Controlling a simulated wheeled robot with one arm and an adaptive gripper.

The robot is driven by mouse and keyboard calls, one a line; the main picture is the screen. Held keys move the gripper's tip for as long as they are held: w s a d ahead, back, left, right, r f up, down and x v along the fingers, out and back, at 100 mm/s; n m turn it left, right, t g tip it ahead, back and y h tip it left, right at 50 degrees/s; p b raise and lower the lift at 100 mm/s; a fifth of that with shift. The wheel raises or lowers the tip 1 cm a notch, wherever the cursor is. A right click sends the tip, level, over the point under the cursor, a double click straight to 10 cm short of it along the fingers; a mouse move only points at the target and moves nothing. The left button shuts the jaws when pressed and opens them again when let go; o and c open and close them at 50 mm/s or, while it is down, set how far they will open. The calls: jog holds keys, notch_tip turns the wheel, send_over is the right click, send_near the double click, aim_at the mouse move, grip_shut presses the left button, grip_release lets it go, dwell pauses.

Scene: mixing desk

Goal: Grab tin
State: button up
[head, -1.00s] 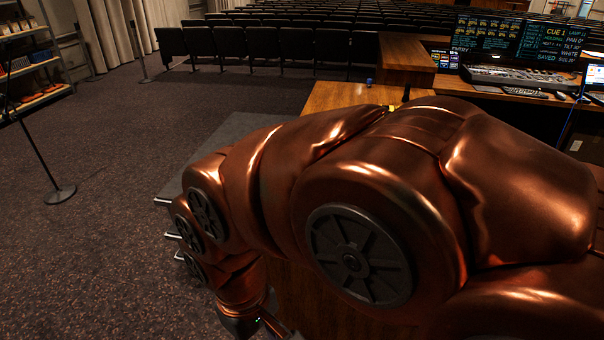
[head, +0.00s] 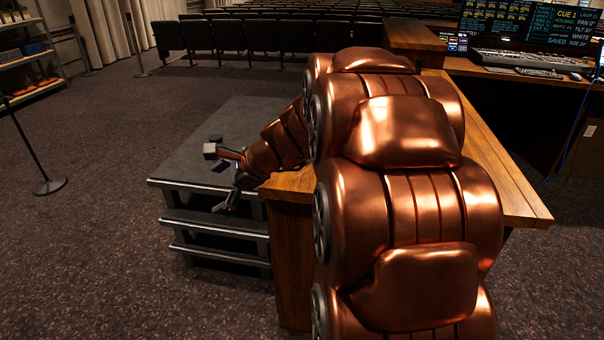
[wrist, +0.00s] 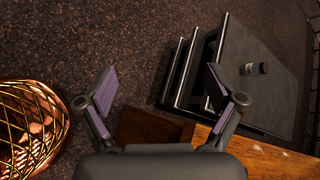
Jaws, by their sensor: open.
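My gripper (head: 217,178) reaches past the left edge of the wooden desk, over a dark grey stepped platform. Its two fingers are spread with nothing between them; the wrist view shows the same open gripper (wrist: 165,92). A small grey-and-dark cylindrical object (wrist: 248,69), perhaps the tin, is on the platform top, beyond the right finger in the wrist view. It is too small to read a label or tell whether it is one piece.
The stepped platform (head: 185,170) stands against the wooden desk (head: 510,185), whose corner is close below my wrist. A thin stand (head: 48,186) and a shelf (head: 30,60) are at left. Rows of seats (head: 260,40) are behind, a mixing console (head: 520,62) at right.

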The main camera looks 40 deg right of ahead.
jog(key=d+f+m+t+h+b, duration=0.1)
jog(key=d+m, duration=0.4)
jog(key=d, duration=0.5)
jog(key=d+f+m+t+h+b, duration=0.2)
jog(key=d+m+h+b, duration=0.2)
jog(key=d, duration=0.7)
jog(key=d+f+m+t+h+b, duration=0.1)
jog(key=d+f+m+h+b, duration=0.1)
jog(key=d+m, duration=0.4)
jog(key=shift+w+d+f+t+h+b, duration=0.15)
jog(key=shift+d+f, duration=0.05)
jog(key=shift+d, duration=0.9)
jog(key=shift+w+d+f+t+h+b, duration=0.1)
jog(key=shift+d+f+t+h+b, duration=0.05)
jog(key=shift+d, duration=0.95)
jog(key=shift+w+d+f+m, duration=0.1)
jog(key=shift+d+m, duration=0.2)
jog(key=shift+b+x, duration=0.8)
jog(key=shift+x, duration=2.8)
jog(key=shift+a+f, duration=0.1)
jog(key=shift+a, duration=0.05)
jog(key=c, duration=1.2)
jog(key=shift+c, duration=0.2)
